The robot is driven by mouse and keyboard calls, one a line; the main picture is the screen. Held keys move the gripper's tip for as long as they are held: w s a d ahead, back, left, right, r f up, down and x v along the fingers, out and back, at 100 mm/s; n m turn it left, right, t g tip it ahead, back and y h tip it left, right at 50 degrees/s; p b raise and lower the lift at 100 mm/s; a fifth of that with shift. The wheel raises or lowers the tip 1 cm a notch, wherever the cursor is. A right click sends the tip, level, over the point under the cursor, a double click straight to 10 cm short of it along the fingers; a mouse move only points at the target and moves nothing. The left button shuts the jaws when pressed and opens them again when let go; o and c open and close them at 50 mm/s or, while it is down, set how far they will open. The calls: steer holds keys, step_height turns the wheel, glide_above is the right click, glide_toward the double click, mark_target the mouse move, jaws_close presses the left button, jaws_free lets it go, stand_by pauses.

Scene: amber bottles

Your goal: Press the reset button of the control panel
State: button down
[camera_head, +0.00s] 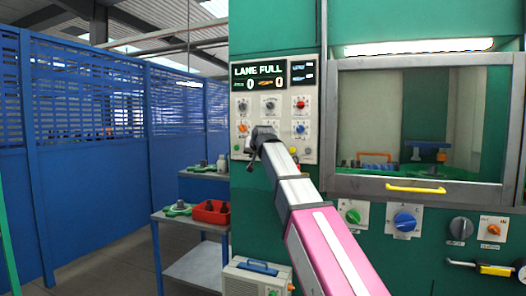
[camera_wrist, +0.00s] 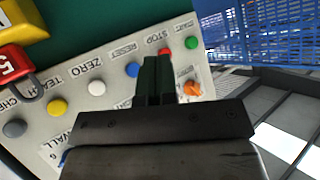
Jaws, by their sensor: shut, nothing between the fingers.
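In the wrist view, the control panel (camera_wrist: 75,133) shows at a slant with a row of coloured buttons. The blue button (camera_wrist: 133,70) sits by the label RESET. The red button (camera_wrist: 165,52) by STOP is partly covered by my fingers. My gripper (camera_wrist: 158,60) is shut and empty, its fingertips over the panel between the blue and red buttons, closely beside the blue one. I cannot tell whether they touch the panel.
A green button (camera_wrist: 191,42), white button (camera_wrist: 97,88) and orange knob (camera_wrist: 192,89) are nearby on the panel. In the head view, a side table (camera_head: 165,216) holds a red bin (camera_head: 211,212); a blue fence (camera_head: 90,180) stands left.

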steer(key=w+d, duration=0.2)
steer(key=w, duration=0.6)
steer(key=shift+d, duration=0.4)
steer(key=shift+w, duration=0.1)
stand_by(1.6)
steer(key=shift+w+d, duration=0.15)
steer(key=shift+w, duration=0.15)
steer(key=shift+w+d, duration=0.15)
steer(key=shift+w, duration=0.3)
stand_by(0.9)
steer(key=shift+s, duration=0.1)
steer(key=shift+s+a, duration=0.3)
steer(key=shift+s, duration=0.45)
steer(key=s, duration=0.1)
steer(key=s+a, duration=0.1)
steer(key=s, duration=0.2)
steer(key=shift+s+a, duration=0.35)
stand_by(0.4)
